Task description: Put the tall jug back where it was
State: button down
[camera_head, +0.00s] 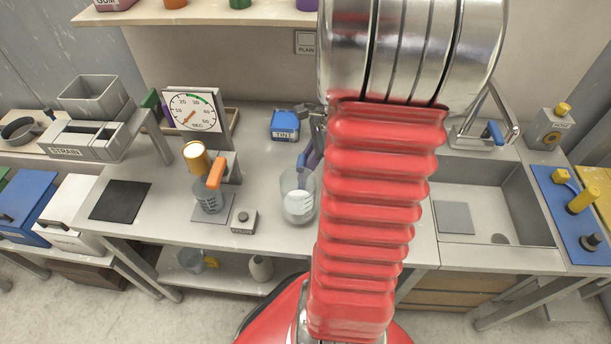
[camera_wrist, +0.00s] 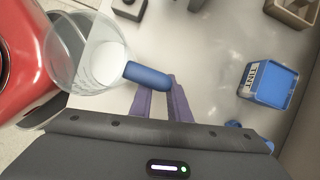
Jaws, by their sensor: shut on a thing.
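A clear jug (camera_head: 294,181) with a blue handle and white contents is at the middle of the bench, just left of my red arm. In the wrist view the jug (camera_wrist: 66,45) is at upper left, and its blue handle (camera_wrist: 147,75) points toward my gripper. My gripper (camera_wrist: 161,88) has purple fingers shut on that handle. In the head view my gripper (camera_head: 313,154) is mostly hidden behind my arm. I cannot tell whether the jug's base touches the bench. Another clear jug (camera_head: 207,198), with an orange handle, stands on a grey plate at left.
A dial gauge (camera_head: 194,112) stands behind the orange-handled jug. A small box with a knob (camera_head: 244,220) is between the two jugs. A blue TINT box (camera_head: 285,125) is at the back. A dark mat (camera_head: 120,201) lies left; a sink (camera_head: 490,200) is right. A yellow-handled jug (camera_head: 191,261) is on the lower shelf.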

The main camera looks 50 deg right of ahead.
jog(key=shift+f, duration=0.1)
jog(key=shift+f, duration=1.75)
jog(key=c, duration=1.7)
grip_release()
jog(key=shift+f, duration=0.1)
jog(key=shift+o, duration=0.2)
jog(key=v, duration=1.2)
jog(key=shift+w+a, duration=0.1)
jog(key=shift+a, duration=0.05)
